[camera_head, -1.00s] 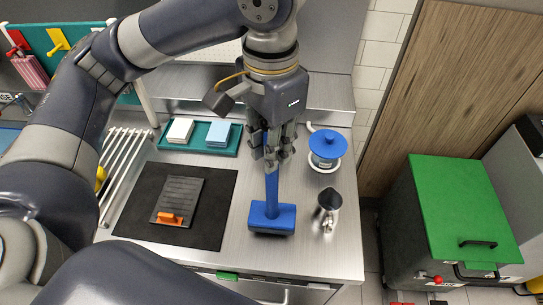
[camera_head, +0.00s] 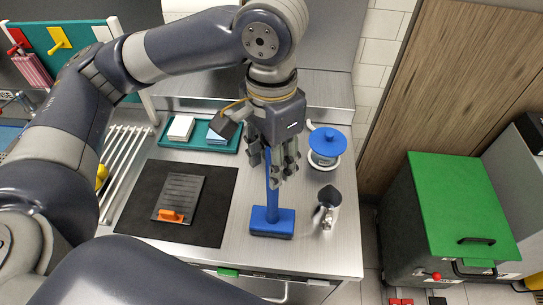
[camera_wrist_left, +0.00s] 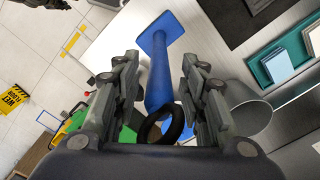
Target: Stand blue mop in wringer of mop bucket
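The blue mop (camera_head: 272,221) shows as a blue block head on the steel counter with a blue handle rising from it. My left gripper (camera_head: 281,168) points down over the mop, its fingers around the upper handle. In the left wrist view the mop's handle (camera_wrist_left: 159,75) runs between the two spread finger sets of my left gripper (camera_wrist_left: 160,62), with visible gaps on both sides. A black ring (camera_wrist_left: 166,124) sits at the near end of the handle.
A black mat (camera_head: 135,208) lies left, a teal tray (camera_head: 230,149) at the back. A green-topped bin (camera_head: 455,200) stands right, beyond the counter edge.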

